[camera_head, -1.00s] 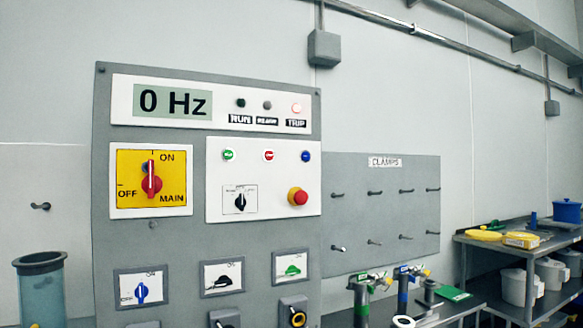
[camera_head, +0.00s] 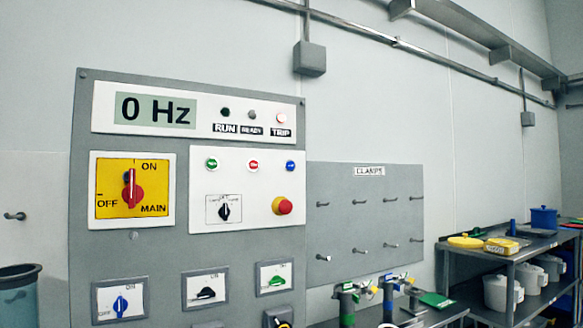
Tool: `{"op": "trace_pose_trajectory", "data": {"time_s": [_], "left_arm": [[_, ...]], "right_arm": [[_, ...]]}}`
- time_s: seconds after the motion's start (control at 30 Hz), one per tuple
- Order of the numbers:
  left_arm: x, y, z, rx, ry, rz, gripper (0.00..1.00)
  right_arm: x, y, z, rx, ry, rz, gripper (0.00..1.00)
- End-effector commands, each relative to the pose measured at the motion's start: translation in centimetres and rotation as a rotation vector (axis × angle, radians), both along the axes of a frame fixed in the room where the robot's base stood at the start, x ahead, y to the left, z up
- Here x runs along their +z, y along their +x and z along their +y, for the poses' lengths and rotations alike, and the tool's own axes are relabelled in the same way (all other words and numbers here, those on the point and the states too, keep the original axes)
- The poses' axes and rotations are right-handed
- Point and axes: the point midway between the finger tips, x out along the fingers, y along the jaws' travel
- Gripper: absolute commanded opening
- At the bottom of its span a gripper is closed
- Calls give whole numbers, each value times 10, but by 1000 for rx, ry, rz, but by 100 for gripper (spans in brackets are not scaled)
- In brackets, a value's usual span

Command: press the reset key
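The grey control panel (camera_head: 120,250) stands at the left of the head view. Its upper right plate (camera_head: 240,190) carries a row of small round buttons: green (camera_head: 211,164), red (camera_head: 253,166) and blue (camera_head: 291,166). Their lettering is too small to read, so I cannot confirm which is the reset key. Below them are a black selector knob (camera_head: 224,210) and a red mushroom button (camera_head: 283,206). The display (camera_head: 155,110) reads 0 Hz. The TRIP lamp (camera_head: 281,118) looks lit; the RUN lamp (camera_head: 224,113) is dark. Neither gripper is in view.
A red-handled main switch (camera_head: 132,190) points to ON at the panel's left. Smaller switches sit lower down. A grey board of pegs labelled CLAMPS (camera_head: 340,220) is right of the panel. A metal shelf (camera_head: 515,255) with containers stands at the far right.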

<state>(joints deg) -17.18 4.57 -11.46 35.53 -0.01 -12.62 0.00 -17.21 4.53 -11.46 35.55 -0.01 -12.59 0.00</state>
Motion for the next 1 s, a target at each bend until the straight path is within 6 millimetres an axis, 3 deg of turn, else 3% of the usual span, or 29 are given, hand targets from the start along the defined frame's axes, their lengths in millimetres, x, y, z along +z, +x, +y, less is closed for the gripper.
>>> {"op": "trace_pose_trajectory", "data": {"time_s": [0.03, 0.23, 1.0], "left_arm": [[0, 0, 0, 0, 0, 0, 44], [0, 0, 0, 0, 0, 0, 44], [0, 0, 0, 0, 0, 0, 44]], "right_arm": [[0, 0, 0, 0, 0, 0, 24], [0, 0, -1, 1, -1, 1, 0], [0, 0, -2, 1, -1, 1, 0]]}}
